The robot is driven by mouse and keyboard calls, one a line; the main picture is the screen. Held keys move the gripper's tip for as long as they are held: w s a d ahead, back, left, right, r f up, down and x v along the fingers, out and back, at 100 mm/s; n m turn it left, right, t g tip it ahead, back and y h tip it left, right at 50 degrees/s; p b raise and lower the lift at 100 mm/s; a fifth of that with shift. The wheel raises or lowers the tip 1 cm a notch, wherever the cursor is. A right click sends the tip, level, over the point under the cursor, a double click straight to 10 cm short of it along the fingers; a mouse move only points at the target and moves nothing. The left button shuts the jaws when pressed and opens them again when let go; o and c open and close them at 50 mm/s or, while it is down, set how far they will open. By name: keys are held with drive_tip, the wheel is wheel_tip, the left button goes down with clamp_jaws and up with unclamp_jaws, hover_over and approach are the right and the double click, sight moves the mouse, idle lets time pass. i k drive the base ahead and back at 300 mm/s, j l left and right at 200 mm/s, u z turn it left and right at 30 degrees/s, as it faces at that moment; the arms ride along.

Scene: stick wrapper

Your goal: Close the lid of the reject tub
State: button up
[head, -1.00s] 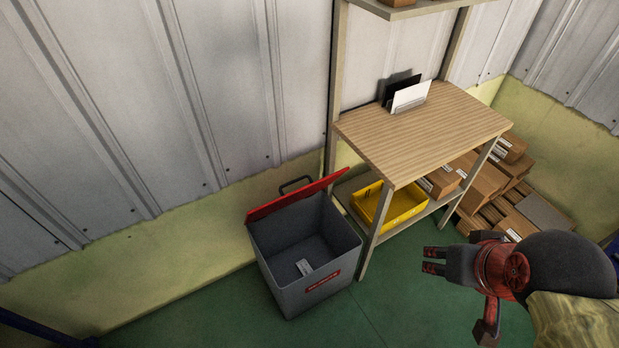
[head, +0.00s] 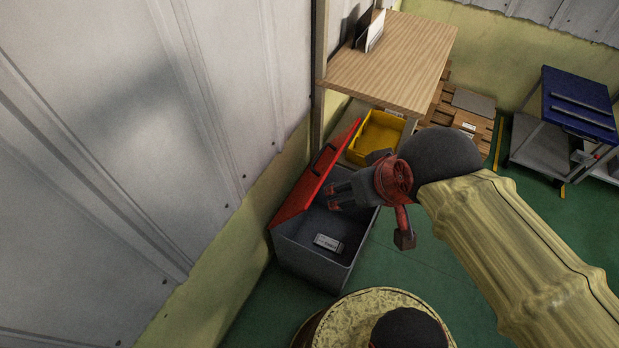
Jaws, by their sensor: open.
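The reject tub (head: 306,262) is a grey bin on the floor against the wall. Its red lid (head: 313,182) stands raised along the wall side, tilted, with a dark handle near its far end. A small pale labelled item (head: 328,243) lies inside the tub. My gripper (head: 331,197) is open and over the tub's far part, with its fingers pointing left toward the inner face of the lid. Whether the fingers touch the lid cannot be told. My gripper and wrist hide the tub's far right corner.
A wooden-topped shelf bench (head: 395,62) stands just beyond the tub, with a yellow bin (head: 377,137) on its lower shelf. A blue-topped cart (head: 578,105) stands at the right. Green floor (head: 262,316) is free around the tub's near side.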

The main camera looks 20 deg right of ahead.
sight(303, 193)
drive_tip(key=k+j+z, duration=0.25)
drive_tip(key=j, duration=0.2)
drive_tip(key=k+j+z, duration=0.2)
drive_tip(key=k+j, duration=0.15)
drive_tip(key=i+j+z, duration=0.15)
drive_tip(key=i, duration=0.3)
drive_tip(key=i+j+z, duration=0.1)
drive_tip(key=i+j, duration=0.2)
drive_tip(key=i, duration=0.15)
